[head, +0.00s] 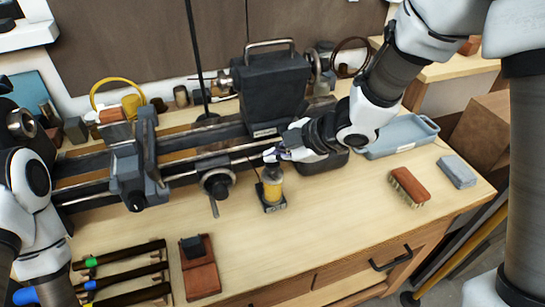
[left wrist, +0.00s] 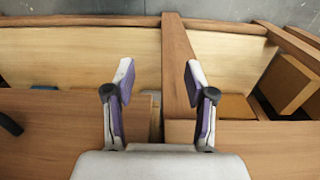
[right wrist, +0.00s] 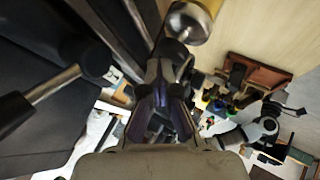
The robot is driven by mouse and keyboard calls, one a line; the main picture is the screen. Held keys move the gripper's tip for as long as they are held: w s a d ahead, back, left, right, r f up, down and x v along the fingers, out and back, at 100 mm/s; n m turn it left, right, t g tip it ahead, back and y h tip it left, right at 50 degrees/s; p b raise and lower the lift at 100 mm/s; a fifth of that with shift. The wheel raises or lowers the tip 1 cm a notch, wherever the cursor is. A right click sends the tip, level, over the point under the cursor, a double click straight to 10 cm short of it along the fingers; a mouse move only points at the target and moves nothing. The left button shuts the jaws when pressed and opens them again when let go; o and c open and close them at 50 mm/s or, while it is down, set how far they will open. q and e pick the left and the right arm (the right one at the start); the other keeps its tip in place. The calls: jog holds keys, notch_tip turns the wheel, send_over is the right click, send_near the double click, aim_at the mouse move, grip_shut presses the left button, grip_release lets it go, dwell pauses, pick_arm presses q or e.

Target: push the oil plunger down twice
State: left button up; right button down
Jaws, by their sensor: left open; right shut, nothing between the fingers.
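The oil bottle (head: 272,190), with a yellow body and a grey top, stands upright on a small dark base on the bench, in front of the lathe. In the right wrist view the bottle (right wrist: 198,14) shows at the top edge, close to the fingers. My right gripper (head: 271,155) is shut and empty, with its fingertips at the bottle's top. The plunger is mostly hidden by the fingers, and I cannot tell if they touch it or how far down it is. My left gripper (left wrist: 159,72) is open and empty, above wooden drawers or compartments.
The lathe (head: 130,180) runs along the back of the bench. Several tools with coloured bands (head: 120,283) and a brown block (head: 201,280) lie at front left. A brush (head: 408,187), a grey block (head: 457,171) and a blue-grey tray (head: 400,136) are at right. The front middle is clear.

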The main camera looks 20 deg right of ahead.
aim_at(275, 163)
jog(key=shift+f, duration=0.35)
dwell(0.5)
jog(key=shift+r+p, duration=1.65)
jog(key=shift+r, duration=0.05)
notch_tip(275, 163, up, 5)
jog(key=p, duration=0.5)
jog(key=shift+w, duration=0.15)
dwell(0.9)
